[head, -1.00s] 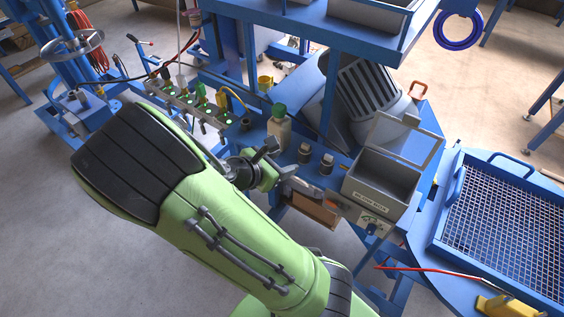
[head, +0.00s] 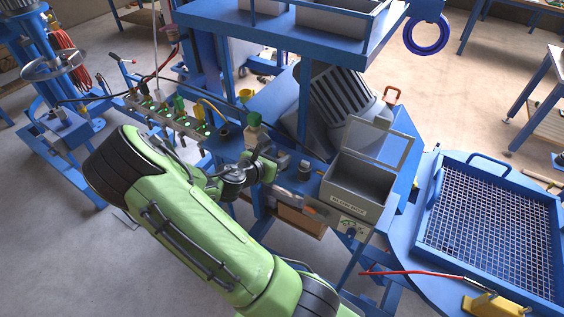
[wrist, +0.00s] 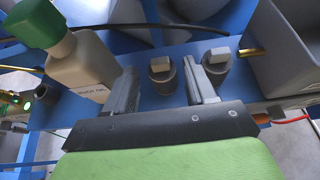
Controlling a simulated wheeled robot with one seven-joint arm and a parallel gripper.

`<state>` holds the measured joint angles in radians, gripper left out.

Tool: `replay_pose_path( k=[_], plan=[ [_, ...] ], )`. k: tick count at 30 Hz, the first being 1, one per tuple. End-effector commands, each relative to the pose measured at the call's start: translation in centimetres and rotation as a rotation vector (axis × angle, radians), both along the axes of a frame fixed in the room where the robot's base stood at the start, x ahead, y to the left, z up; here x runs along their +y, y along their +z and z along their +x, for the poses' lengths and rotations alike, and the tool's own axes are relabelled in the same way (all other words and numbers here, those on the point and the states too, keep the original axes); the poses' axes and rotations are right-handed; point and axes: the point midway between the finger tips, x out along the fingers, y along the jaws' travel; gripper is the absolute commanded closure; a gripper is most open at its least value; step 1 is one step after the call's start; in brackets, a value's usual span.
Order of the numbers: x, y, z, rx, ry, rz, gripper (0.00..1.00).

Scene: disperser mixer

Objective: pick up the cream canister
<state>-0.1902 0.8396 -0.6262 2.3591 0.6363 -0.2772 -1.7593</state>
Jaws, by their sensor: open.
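The cream canister (head: 253,134) is a cream bottle with a green cap, standing upright on the blue bench in the head view. In the wrist view the canister (wrist: 82,66) is at the upper left, its label partly readable and its lower right edge close to my left finger. My gripper (wrist: 162,88) is open and empty. A dark grey cylinder with a pale top (wrist: 161,75) shows between its fingers, and the canister is outside them, to the left. In the head view my gripper (head: 274,165) is at the bench's front edge, just right of the canister and partly in front of it.
A second dark cylinder (wrist: 217,66) stands right of my fingers. A grey lidded box (head: 354,187) stands further right. A row of green-lit sockets with cables (head: 170,118) lies left of the canister. A ribbed motor (head: 342,97) is behind.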

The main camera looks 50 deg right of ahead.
Motion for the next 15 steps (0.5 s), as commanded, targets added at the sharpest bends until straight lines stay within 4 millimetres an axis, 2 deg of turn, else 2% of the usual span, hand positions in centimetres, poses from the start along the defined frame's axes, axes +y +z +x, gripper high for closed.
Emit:
replay_pose_path(
  k=[3, 10, 15],
  plan=[
    [-1.6, -0.8, 0.1, 0.0, -0.002, 0.001, 0.45],
    [-1.8, -0.9, 0.2, 0.0, 0.001, 0.002, 0.45],
    [-1.8, -0.9, 0.2, 0.0, 0.001, 0.002, 0.69]
  ],
)
